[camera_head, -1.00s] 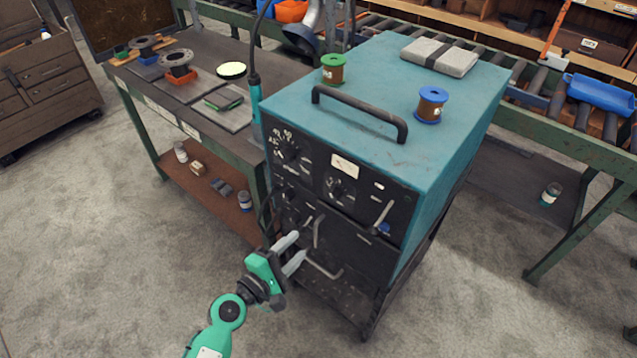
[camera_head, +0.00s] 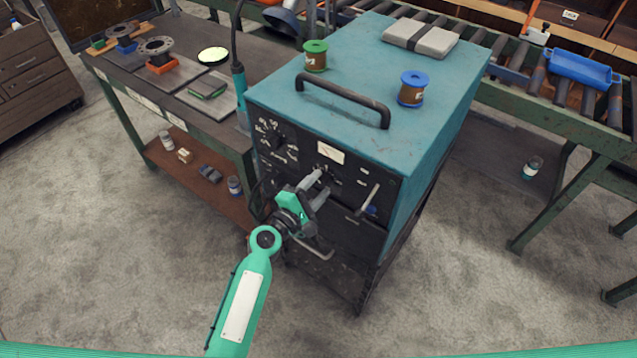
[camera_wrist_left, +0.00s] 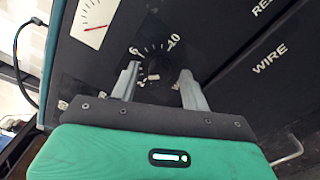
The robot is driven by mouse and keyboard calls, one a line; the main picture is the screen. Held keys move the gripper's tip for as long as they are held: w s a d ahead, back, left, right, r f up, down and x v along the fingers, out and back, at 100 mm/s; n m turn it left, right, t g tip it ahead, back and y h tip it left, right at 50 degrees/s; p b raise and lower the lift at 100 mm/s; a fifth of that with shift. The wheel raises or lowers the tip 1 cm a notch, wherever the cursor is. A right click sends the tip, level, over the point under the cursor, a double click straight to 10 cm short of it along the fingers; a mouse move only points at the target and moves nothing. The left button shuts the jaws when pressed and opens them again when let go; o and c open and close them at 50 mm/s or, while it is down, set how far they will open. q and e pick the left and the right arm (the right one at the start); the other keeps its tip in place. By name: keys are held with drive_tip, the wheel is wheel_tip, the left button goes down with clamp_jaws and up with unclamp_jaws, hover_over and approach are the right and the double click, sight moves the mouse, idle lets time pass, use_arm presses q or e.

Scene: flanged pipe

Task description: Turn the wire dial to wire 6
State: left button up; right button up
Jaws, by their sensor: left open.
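The teal welding machine (camera_head: 440,130) has a black front panel with dials. In the head view this dial is mostly hidden behind my fingers. My left gripper (camera_head: 317,186) is open at the panel, its fingers on either side of the dial in the left wrist view (camera_wrist_left: 158,74); I cannot tell whether they touch it. The word WIRE (camera_wrist_left: 270,55) is printed on the panel right of the dial. My right gripper is not in view.
Another dial (camera_head: 280,141) sits up and left on the panel, and a white meter (camera_head: 330,153) above. A lever handle (camera_head: 368,198) sticks out at right. A green spool (camera_head: 315,57) and blue spool (camera_head: 411,90) stand on top. A workbench (camera_head: 160,85) is at left.

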use_arm(q)
drive_tip(key=shift+w+d, duration=0.2)
drive_tip(key=shift+w, duration=0.1)
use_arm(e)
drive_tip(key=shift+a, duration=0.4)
use_arm(q)
drive_tip(key=c, duration=1)
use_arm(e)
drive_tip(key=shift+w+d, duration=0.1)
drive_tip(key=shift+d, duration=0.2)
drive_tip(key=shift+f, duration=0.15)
use_arm(q)
drive_tip(key=shift+f+m+b, duration=0.1)
drive_tip(key=shift+m+b, duration=0.25)
drive_tip(key=shift+m, duration=0.05)
drive_tip(key=m+b, duration=0.1)
drive_tip(key=m, duration=0.1)
drive_tip(key=shift+m+b, duration=0.3)
drive_tip(key=shift+m, duration=0.1)
drive_tip(key=shift+m+b, duration=0.5)
drive_tip(key=shift+m, duration=1.5)
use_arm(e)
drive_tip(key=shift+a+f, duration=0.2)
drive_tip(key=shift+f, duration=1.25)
